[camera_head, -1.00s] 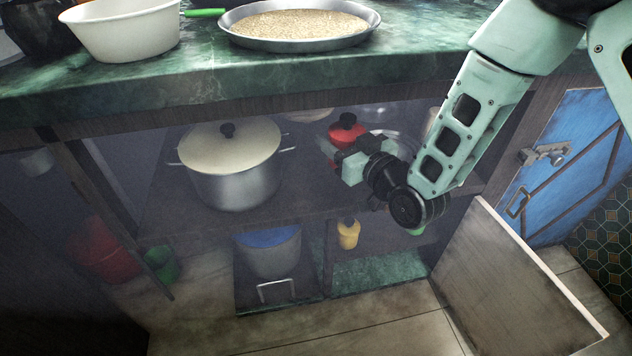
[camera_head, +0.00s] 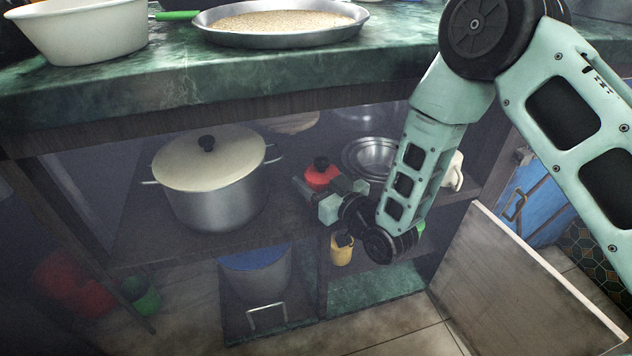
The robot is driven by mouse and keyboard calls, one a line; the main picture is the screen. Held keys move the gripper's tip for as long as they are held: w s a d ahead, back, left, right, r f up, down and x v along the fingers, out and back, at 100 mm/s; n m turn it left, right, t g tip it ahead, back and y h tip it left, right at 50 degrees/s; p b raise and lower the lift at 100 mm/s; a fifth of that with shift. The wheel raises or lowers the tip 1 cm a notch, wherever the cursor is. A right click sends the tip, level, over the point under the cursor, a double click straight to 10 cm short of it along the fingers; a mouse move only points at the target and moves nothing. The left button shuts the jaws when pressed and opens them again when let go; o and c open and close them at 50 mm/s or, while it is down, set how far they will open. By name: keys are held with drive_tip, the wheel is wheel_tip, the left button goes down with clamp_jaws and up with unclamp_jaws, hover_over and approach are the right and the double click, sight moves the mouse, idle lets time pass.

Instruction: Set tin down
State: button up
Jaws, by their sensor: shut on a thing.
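The tin (camera_head: 319,178) is red with a black knob on top. It is upright inside the open cupboard, over the shelf (camera_head: 285,222) and to the right of a large pot. My gripper (camera_head: 336,192) is at the near right side of the tin and is shut on it. The gripper hides the tin's lower right part and the fingertips' contact. I cannot tell whether the tin's base touches the shelf.
A lidded pot (camera_head: 215,190) stands left of the tin. A metal bowl (camera_head: 371,157) is behind right, and a white jug (camera_head: 453,172) is farther right. The green counter (camera_head: 300,75) overhangs the shelf. An open wooden door (camera_head: 510,290) stands at the right.

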drive_tip(key=o, duration=1)
